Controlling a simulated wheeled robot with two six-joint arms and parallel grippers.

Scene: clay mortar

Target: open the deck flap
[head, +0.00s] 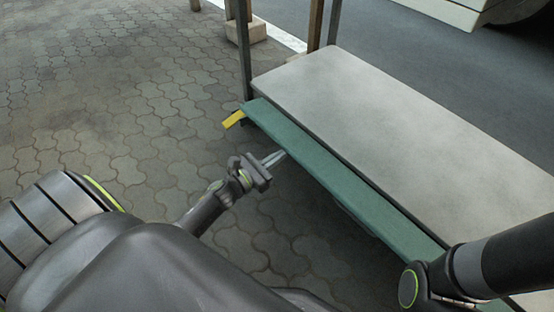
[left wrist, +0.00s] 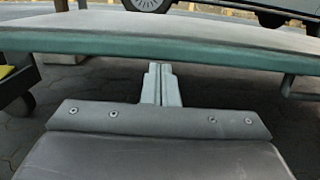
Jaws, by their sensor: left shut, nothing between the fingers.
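A long flat grey deck (head: 400,120) runs diagonally through the head view, with a green strip (head: 325,165) along its near edge. I cannot tell which part is the flap. The strip's front edge also shows in the left wrist view (left wrist: 225,48), level above my fingers. My left gripper (head: 275,158) is shut and empty, its fingertips close to the strip's near edge in the head view. In the left wrist view its fingers (left wrist: 159,78) point forward below that edge; I cannot tell if they touch it. My right gripper is out of view.
A yellow piece (head: 233,119) sticks out at the strip's far left end, near a dark post (head: 243,50). A bent bracket (left wrist: 288,85) hangs under the edge at right in the left wrist view. Paving left of the deck is clear. A vehicle stands beyond.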

